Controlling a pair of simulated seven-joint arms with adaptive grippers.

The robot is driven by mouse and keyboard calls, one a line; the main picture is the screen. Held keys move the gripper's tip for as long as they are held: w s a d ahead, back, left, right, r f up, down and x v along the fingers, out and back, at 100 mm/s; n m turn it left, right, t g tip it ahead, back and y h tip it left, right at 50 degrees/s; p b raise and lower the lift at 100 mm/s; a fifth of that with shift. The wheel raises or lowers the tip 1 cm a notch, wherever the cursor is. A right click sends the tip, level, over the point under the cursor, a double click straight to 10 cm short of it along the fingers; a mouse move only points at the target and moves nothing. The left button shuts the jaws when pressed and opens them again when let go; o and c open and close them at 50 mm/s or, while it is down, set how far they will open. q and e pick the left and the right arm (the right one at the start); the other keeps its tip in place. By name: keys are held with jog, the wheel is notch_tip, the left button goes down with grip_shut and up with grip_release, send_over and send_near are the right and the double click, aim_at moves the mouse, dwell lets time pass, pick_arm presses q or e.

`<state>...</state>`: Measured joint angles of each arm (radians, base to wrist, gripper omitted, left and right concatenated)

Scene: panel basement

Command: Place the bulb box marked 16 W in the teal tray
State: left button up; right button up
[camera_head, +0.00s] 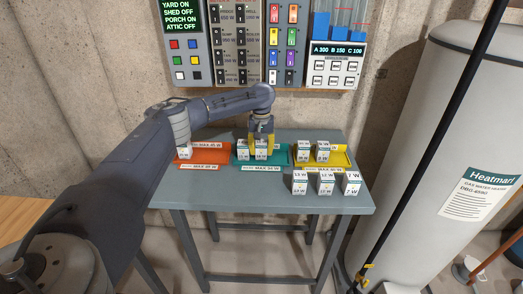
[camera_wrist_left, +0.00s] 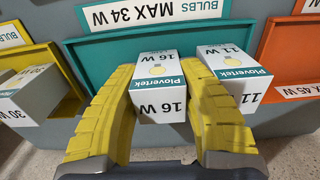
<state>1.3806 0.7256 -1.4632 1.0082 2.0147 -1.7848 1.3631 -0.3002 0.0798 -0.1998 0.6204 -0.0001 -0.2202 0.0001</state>
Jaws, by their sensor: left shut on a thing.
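The bulb box marked 16 W (camera_wrist_left: 158,88) is white with a teal top edge. It stands between the yellow fingers of my left gripper (camera_wrist_left: 160,120), which is shut on it. In the head view the gripper (camera_head: 262,147) points down over the teal tray (camera_head: 284,154), with the 16 W box (camera_head: 261,154) at its fingertips. The teal tray also shows in the wrist view (camera_wrist_left: 98,62), labelled MAX 34 W. The box is within the tray's outline; whether its base touches the floor is hidden. A box marked 11 W (camera_wrist_left: 235,75) stands beside it. My right gripper is out of view.
An orange tray (camera_head: 210,152) holding a box (camera_head: 184,151) lies left; a yellow tray (camera_head: 342,159) with two boxes lies right. Three boxes (camera_head: 326,183) stand on the grey table (camera_head: 240,190) at front right. A switch panel (camera_head: 240,45) hangs behind.

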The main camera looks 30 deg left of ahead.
aim_at(262, 142)
pick_arm(q)
jog(key=shift+f, duration=0.1)
jog(key=o, duration=1.1)
notch_tip(262, 142, up, 12)
jog(key=shift+r, duration=0.1)
dwell(0.4)
